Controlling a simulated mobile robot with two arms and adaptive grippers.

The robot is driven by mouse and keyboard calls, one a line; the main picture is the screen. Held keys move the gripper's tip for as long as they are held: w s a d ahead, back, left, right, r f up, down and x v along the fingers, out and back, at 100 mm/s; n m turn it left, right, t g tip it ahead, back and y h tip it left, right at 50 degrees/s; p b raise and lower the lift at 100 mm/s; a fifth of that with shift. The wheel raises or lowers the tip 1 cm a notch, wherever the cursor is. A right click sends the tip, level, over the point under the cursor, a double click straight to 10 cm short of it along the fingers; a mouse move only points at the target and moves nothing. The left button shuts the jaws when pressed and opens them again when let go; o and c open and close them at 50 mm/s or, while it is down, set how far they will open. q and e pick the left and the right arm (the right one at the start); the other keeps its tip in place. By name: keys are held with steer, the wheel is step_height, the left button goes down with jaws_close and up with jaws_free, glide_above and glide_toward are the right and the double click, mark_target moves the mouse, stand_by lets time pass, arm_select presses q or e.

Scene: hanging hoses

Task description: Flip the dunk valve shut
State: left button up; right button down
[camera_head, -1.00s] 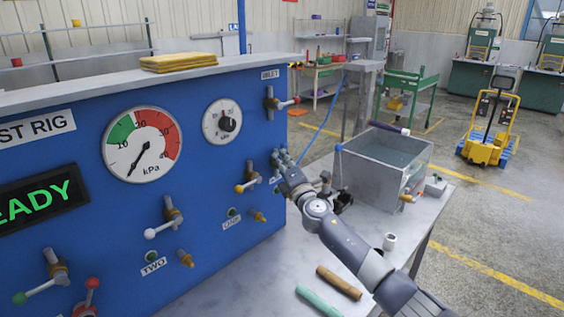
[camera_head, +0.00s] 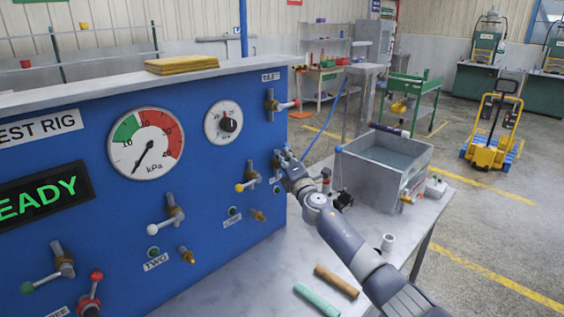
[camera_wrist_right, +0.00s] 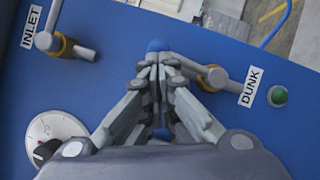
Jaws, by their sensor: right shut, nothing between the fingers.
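The dunk valve (camera_wrist_right: 213,78) is on the blue panel beside the DUNK label (camera_wrist_right: 251,86) in the right wrist view. Its grey lever runs left from the brass body toward a blue tip (camera_wrist_right: 157,45). My right gripper (camera_wrist_right: 157,62) is shut and empty, with its fingertips just below the blue tip in the picture. The fingers hide part of the lever, and I cannot tell whether they touch it. In the head view my right gripper (camera_head: 284,158) is at the panel's right end and largely covers the dunk valve. My left gripper is not in view.
The inlet valve (camera_wrist_right: 62,46) is left of the gripper in the wrist view. Further valves, including a yellow-tipped one (camera_head: 246,184), line the panel. A water tank (camera_head: 383,170) stands on the table right of my arm. Two short tubes (camera_head: 337,282) lie in front.

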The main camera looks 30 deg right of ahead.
steer(key=shift+w+d+r+m+g+p, duration=0.2)
steer(key=shift+d+m+p, duration=0.1)
steer(key=shift+d+m, duration=0.15)
steer(key=shift+w+d+r+m+g+p, duration=0.15)
steer(key=shift+d+r+m+g+p, duration=0.15)
steer(key=shift+d, duration=0.2)
steer(key=shift+w+d+f, duration=0.2)
steer(key=shift+w+d, duration=0.05)
steer(key=shift+d, duration=0.3)
steer(key=shift+w+d+f, duration=0.15)
steer(key=shift+w+d, duration=0.05)
steer(key=shift+d, duration=0.35)
steer(key=shift+d+f, duration=0.1)
steer(key=shift+d, duration=0.1)
steer(key=shift+w+d+f+m, duration=0.15)
steer(key=shift+d+m, duration=0.3)
steer(key=shift+m, duration=0.4)
steer(key=shift+w+d+f, duration=0.15)
steer(key=shift+d+f, duration=0.1)
stand_by(1.4)
